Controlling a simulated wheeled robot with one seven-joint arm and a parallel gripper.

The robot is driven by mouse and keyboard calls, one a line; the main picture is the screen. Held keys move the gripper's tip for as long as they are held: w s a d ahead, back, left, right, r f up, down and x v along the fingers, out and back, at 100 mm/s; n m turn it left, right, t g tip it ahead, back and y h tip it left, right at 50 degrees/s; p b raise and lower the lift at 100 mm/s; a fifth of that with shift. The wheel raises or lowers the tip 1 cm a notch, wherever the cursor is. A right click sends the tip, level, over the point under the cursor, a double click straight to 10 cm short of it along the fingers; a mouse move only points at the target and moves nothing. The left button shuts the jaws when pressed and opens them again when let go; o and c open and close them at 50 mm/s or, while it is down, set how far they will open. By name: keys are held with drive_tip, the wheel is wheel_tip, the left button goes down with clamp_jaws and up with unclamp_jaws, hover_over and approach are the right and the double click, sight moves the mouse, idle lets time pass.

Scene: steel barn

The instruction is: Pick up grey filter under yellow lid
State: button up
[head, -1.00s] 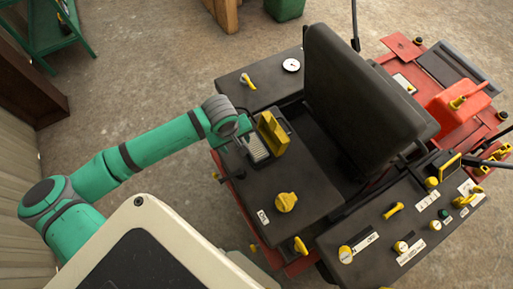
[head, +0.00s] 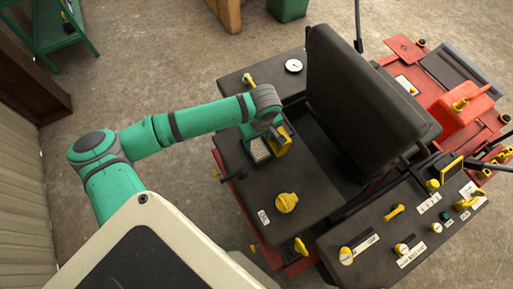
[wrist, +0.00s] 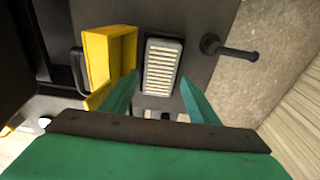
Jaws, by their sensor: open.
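The grey filter (wrist: 161,68) is a ribbed, pale block in a grey frame, set in the dark console top; the head view shows it as well (head: 259,149). The yellow lid (wrist: 111,58) stands open beside it, to its left in the wrist view; it also shows in the head view (head: 279,141). My gripper (wrist: 159,85) is open, with its green fingers pointing at the filter, one on each side of its near end. The wrist view does not show clearly whether they touch it. In the head view my wrist hangs over the lid and filter and partly covers them.
A black lever (wrist: 230,49) sticks out right of the filter in the wrist view. A black seat (head: 362,95) stands right of the console in the head view. A yellow knob (head: 287,202) sits nearer on the same console. Concrete floor lies left of the machine.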

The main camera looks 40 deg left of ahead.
sight(256, 146)
drive_tip(key=f, duration=0.3)
drive_tip(key=a+f, duration=0.1)
drive_tip(key=shift+w+f, duration=0.1)
drive_tip(key=shift+f, duration=0.3)
drive_tip(key=c, duration=0.7)
drive_tip(key=shift+c, duration=0.2)
drive_tip(key=shift+r, duration=0.15)
